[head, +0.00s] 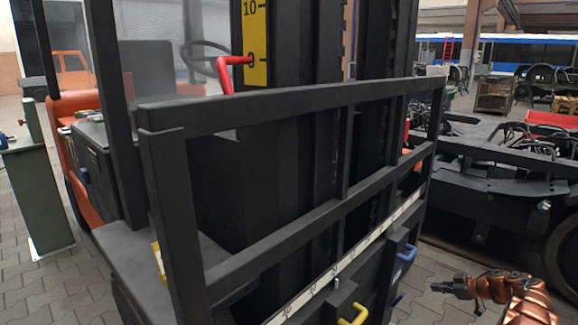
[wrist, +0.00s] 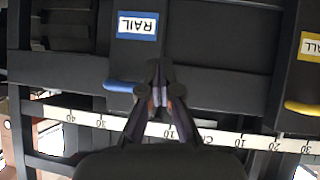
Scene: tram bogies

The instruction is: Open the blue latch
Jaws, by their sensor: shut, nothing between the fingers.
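The blue latch (head: 407,253) is a small blue handle on the dark panel at the lower right of the railed frame in the head view.
A yellow handle (head: 353,315) sits left of the blue one, and also shows in the wrist view (wrist: 303,107). A white numbered scale (head: 345,262) runs along the dark frame. Black rails (head: 300,102) stand above. Paved floor lies open around my arm; a bogie (head: 500,185) stands behind.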

